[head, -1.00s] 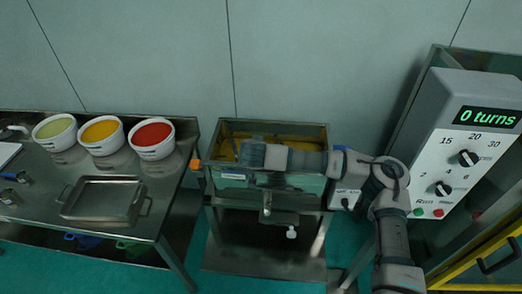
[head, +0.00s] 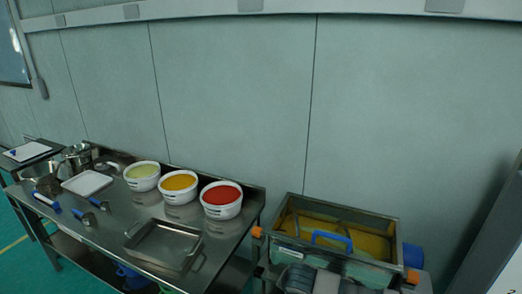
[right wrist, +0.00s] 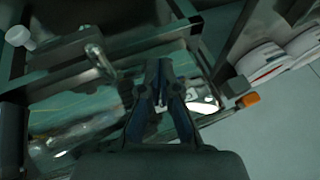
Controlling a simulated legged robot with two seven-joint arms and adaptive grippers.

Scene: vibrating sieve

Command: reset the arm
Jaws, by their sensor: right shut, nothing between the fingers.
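My right arm shows at the bottom right of the head view (head: 318,281), in front of the vibrating sieve (head: 295,226). Its fingers are not visible there. My left gripper is in neither view.
A steel table on the left carries bowls of pale green (head: 142,174), yellow (head: 179,185) and red (head: 221,198) material. An empty steel tray (head: 165,245) lies before them. A white tray (head: 87,183) and metal pots stand farther left. A grey panel edge (head: 500,262) is at far right.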

